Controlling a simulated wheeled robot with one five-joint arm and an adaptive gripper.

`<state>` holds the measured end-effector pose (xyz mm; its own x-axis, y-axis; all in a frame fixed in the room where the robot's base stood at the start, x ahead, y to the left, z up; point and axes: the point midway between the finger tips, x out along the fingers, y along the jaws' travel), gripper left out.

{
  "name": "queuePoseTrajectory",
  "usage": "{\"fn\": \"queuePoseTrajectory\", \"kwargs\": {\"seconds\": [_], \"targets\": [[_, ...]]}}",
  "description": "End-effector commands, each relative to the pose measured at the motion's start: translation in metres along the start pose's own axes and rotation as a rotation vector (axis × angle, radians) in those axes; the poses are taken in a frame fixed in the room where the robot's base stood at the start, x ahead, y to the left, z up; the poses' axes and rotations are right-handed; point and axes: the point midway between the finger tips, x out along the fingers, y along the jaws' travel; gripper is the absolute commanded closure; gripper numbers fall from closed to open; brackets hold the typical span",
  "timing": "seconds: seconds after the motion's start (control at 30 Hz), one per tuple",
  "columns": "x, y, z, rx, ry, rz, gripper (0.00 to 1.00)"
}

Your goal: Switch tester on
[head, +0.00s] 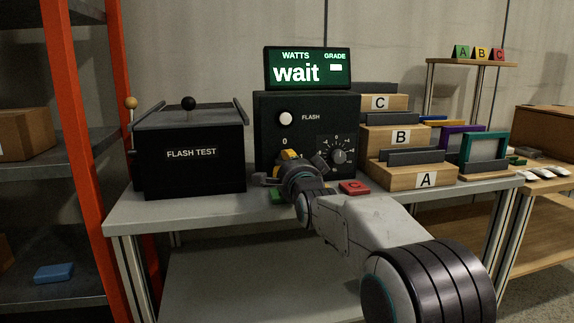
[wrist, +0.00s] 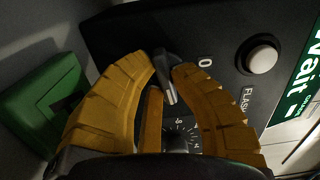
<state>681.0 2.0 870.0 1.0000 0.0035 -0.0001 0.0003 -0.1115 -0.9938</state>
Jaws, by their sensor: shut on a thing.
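The tester (head: 310,106) is a dark box on the bench with a lit green display (head: 308,68) on top that reads "wait". Its front carries a round white button (head: 285,118), which also shows in the wrist view (wrist: 260,55), and a numbered dial (head: 339,156). A dark rotary switch (wrist: 170,90) sits beside a "0" mark. Its pale line is at the end lower in the wrist view, turned aside from the "0". My gripper (head: 288,158) is at the front panel, its yellow fingers shut on the switch from both sides. In the head view, my gripper hides the switch.
A black FLASH TEST box (head: 190,150) stands left of the tester. Stepped wooden racks A, B and C (head: 415,178) stand close on the right. A green block (head: 278,196) and a red block (head: 354,187) lie at the bench's front. An orange shelf post (head: 75,120) is at left.

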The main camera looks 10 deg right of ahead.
Motion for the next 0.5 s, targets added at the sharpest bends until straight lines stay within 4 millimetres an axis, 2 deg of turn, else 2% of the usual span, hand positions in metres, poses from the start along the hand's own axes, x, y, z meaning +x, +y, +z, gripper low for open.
{"fn": "queuePoseTrajectory", "kwargs": {"seconds": [0.2, 0.5], "targets": [[0.0000, -0.0015, 0.0001, 0.086, 0.000, -0.003, 1.00], [0.0000, -0.0016, -0.0001, 0.127, 0.000, -0.003, 1.00]]}}
